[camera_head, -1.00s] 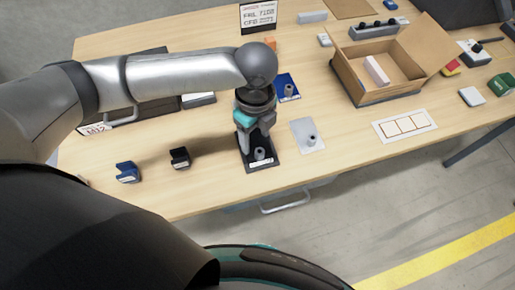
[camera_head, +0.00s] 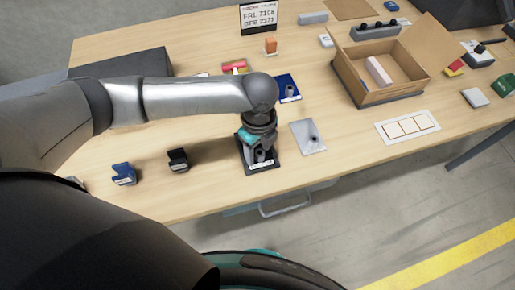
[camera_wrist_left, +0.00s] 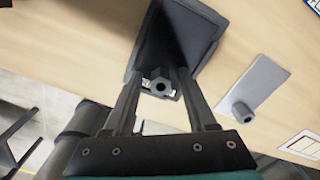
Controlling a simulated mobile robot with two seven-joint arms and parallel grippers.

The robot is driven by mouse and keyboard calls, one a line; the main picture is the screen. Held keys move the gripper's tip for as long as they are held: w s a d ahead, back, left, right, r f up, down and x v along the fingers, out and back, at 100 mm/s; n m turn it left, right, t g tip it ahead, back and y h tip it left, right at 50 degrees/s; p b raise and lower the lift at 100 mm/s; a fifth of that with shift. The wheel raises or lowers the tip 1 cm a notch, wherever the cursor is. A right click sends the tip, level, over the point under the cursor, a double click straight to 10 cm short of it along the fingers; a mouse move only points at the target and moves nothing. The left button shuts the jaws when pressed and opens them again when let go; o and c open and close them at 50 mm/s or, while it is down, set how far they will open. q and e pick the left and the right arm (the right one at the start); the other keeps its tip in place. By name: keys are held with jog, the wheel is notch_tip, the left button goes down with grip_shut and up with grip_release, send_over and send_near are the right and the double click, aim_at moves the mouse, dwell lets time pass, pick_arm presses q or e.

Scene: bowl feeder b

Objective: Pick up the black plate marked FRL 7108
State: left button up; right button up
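The black plate (camera_head: 245,159) lies flat near the table's front edge, with an upright dark knob on it. Its white label is partly covered and too small to read. In the left wrist view the plate (camera_wrist_left: 178,38) fills the upper middle, and the knob (camera_wrist_left: 160,85) stands between my fingertips. My left gripper (camera_head: 261,155) is low over the plate, pointing down. In the left wrist view its fingers (camera_wrist_left: 159,78) are apart, one on each side of the knob, with gaps showing. My right gripper is not in view.
A grey plate with a knob (camera_head: 308,136) lies just right; a blue plate (camera_head: 289,88) lies behind. Black (camera_head: 178,160) and blue (camera_head: 123,174) small holders stand left. An open cardboard box (camera_head: 378,70) is at back right. A sign (camera_head: 259,18) stands at the back.

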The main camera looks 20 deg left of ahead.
pick_arm(q)
grip_shut()
dwell(0.6)
